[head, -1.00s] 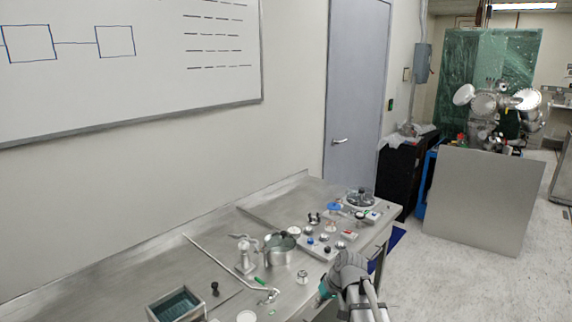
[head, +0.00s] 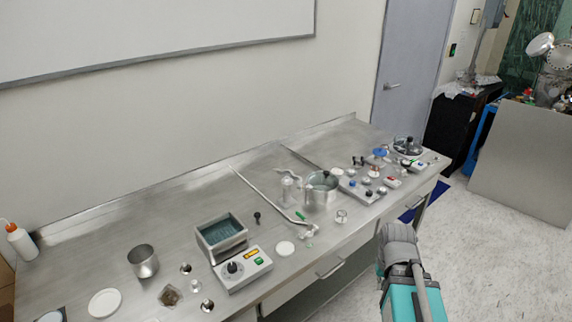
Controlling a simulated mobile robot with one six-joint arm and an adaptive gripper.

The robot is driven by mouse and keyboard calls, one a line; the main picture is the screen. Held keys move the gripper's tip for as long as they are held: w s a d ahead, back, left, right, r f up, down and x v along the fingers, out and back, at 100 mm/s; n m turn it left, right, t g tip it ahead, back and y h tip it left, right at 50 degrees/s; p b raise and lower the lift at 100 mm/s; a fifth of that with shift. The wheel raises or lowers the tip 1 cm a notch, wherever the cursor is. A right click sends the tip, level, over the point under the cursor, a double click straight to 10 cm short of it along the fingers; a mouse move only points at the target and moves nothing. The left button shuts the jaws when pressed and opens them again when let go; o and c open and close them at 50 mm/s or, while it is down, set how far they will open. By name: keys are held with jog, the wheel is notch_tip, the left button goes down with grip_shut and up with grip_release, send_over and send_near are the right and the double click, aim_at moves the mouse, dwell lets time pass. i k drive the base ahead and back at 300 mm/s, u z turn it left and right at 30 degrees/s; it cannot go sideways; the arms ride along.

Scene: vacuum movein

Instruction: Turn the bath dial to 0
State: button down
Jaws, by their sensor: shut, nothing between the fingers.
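The bath (head: 240,241) is a steel, open-topped square basin with dark teal liquid, on the steel bench left of centre in the head view. A pale control box (head: 255,278) stands against its front. The black bath dial (head: 232,267) is on the left of the box's top face, beside a small yellow display and a green button. The dial's pointer and marks are too small to read. My arm reaches in at the lower right, off the bench front and well right of the dial. My gripper's fingers cannot be seen.
A steel beaker (head: 143,262), white dishes and small glass pieces lie left and in front of the bath. A steel pot (head: 320,190), a long metal rod and several knobbed parts stand to the right. The bench (head: 110,232) is bare behind the bath.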

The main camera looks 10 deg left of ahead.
aim_at(231, 267)
jog(key=u, duration=1.25)
